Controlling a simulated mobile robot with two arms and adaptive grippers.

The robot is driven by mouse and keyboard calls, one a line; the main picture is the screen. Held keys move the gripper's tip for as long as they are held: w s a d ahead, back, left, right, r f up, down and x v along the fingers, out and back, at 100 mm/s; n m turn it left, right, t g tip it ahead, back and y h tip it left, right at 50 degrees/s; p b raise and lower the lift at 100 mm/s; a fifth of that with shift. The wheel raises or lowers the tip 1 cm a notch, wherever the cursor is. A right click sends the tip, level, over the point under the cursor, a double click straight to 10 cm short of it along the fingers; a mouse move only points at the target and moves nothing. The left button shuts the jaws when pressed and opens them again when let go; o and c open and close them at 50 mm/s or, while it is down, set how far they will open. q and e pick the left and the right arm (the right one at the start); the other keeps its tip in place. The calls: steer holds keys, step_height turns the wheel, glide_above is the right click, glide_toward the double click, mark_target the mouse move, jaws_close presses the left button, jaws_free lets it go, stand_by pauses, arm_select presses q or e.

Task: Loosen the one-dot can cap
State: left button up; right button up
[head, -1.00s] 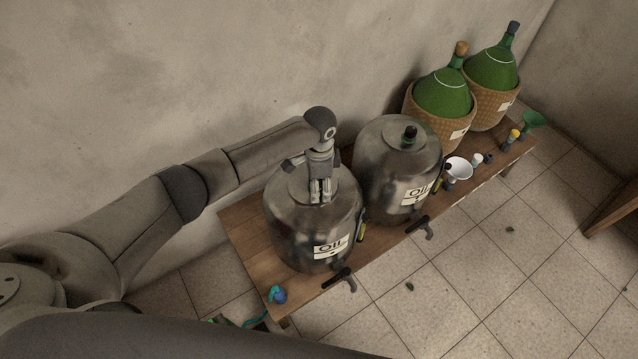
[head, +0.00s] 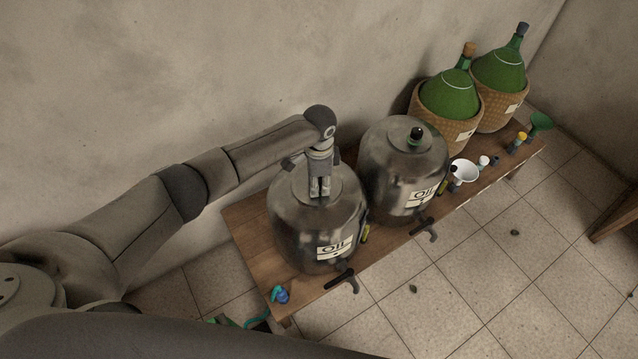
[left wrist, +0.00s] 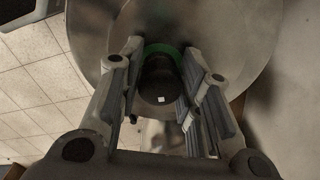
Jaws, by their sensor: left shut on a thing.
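The near metal oil can (head: 290,228) stands upright on the bench, its label showing OIL with what looks like one dot below. My left gripper (head: 319,190) points down at its top and hides the cap in the head view. In the left wrist view the dark can cap (left wrist: 160,84), with a small white mark and a green ring at its base, sits between the fingers of my left gripper (left wrist: 160,66), which is shut on it. The second oil can (head: 383,170) stands beside it with a dark cap (head: 417,133) on top. My right gripper is not in view.
The wooden bench (head: 246,222) runs along the wall. Black taps (head: 341,280) stick out from the cans' fronts. Tiled floor in front is mostly clear.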

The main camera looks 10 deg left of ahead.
arm_select(q)
steer(key=shift+s+d+f, duration=0.35)
steer(key=shift+s+d, duration=0.1)
steer(key=shift+s, duration=0.15)
stand_by(1.3)
steer(key=o, duration=1)
steer(key=shift+s+r, duration=0.15)
steer(key=shift+d, duration=0.1)
steer(key=shift+w+r, duration=0.15)
steer(key=shift+w, duration=0.1)
